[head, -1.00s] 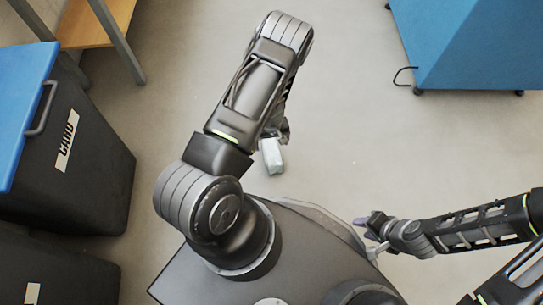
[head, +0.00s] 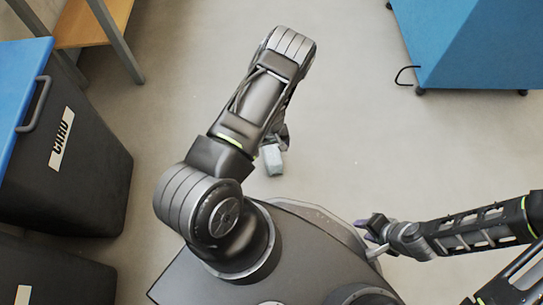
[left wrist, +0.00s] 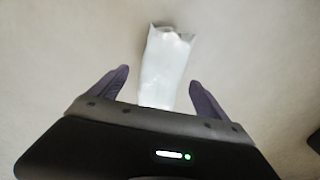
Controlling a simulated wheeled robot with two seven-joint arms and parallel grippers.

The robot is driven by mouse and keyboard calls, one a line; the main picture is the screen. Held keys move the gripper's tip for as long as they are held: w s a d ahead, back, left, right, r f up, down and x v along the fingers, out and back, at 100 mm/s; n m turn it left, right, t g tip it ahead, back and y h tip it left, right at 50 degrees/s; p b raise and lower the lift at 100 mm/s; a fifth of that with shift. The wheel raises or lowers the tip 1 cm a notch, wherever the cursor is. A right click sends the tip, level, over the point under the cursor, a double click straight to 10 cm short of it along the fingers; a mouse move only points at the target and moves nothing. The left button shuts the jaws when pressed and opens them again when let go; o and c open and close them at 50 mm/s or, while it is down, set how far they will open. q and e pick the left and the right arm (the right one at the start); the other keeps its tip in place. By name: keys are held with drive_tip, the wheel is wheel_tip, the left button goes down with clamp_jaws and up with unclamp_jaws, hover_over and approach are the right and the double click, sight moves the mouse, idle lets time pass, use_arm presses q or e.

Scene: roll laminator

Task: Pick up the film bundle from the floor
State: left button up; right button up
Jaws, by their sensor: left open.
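The film bundle (head: 273,161) is a small pale, whitish packet on the floor, just below my left forearm in the head view. In the left wrist view the bundle (left wrist: 166,62) lies lengthwise between the two purple fingers and reaches out past their tips. My left gripper (left wrist: 158,78) is open, with a gap to the bundle on each side. In the head view the left gripper is mostly hidden under the arm, close beside the bundle. My right gripper (head: 364,228) is away to the right; its finger gap is too small to make out.
A black bin (head: 95,185) with a blue lid and a "CARD" label stands at the left. A wooden-topped table (head: 85,25) is at the top left. A blue cabinet (head: 475,45) on castors is at the top right. The floor (head: 360,120) between is clear.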

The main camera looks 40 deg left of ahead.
use_arm(q)
clamp_jaws()
idle(0.8)
drive_tip(key=shift+r, duration=0.15)
